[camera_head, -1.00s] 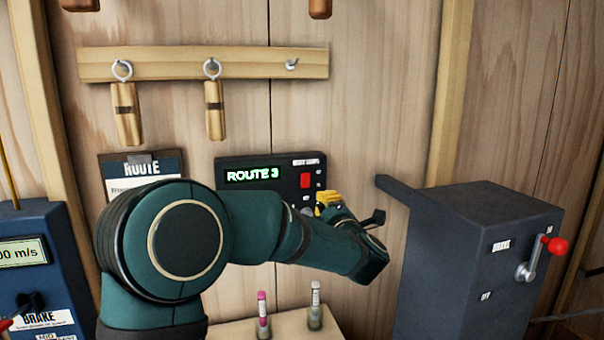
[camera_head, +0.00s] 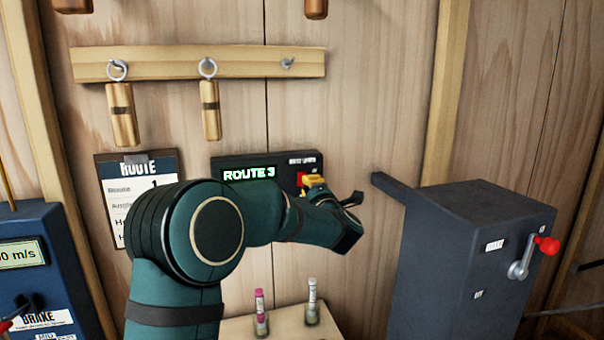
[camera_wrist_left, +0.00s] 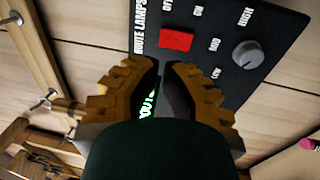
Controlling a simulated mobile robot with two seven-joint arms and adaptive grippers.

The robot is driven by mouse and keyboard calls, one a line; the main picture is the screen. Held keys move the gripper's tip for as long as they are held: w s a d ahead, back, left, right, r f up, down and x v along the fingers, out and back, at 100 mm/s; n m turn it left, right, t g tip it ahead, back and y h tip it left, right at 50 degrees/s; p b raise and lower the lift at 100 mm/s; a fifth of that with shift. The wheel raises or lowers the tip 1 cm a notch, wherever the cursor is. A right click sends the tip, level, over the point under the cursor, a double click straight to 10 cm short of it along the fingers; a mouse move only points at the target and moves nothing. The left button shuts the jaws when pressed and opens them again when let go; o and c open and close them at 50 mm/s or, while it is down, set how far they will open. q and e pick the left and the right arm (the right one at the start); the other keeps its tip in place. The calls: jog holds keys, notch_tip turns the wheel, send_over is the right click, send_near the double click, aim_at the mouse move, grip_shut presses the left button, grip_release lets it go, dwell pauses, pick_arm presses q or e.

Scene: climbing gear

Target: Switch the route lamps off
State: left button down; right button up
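The dark route lamp panel (camera_head: 232,162) is on the wooden wall, with a green lit "ROUTE 3" display (camera_head: 248,174). Its red switch (camera_head: 301,178) is partly covered by my left gripper in the head view. The left wrist view shows the switch (camera_wrist_left: 176,39) whole, under the "ROUTE LAMPS" lettering and beside a grey knob (camera_wrist_left: 247,54). My left gripper (camera_head: 314,182) has yellow fingers and is in front of the panel's right part. In the wrist view its fingertips (camera_wrist_left: 161,68) look close together, just short of the switch, with nothing held. Contact cannot be told. My right gripper is out of view.
A grey brake box (camera_head: 470,250) with a red-tipped lever stands at right, its bar reaching towards the panel. A route card (camera_head: 112,185) hangs at left. Two tubes (camera_head: 312,300) stand on a small shelf below.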

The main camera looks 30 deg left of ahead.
aim_at(300, 173)
pick_arm(q)
jog(key=p+x, duration=0.1)
jog(key=x, duration=0.5)
jog(key=shift+w+a, duration=0.15)
jog(key=shift+w, duration=0.05)
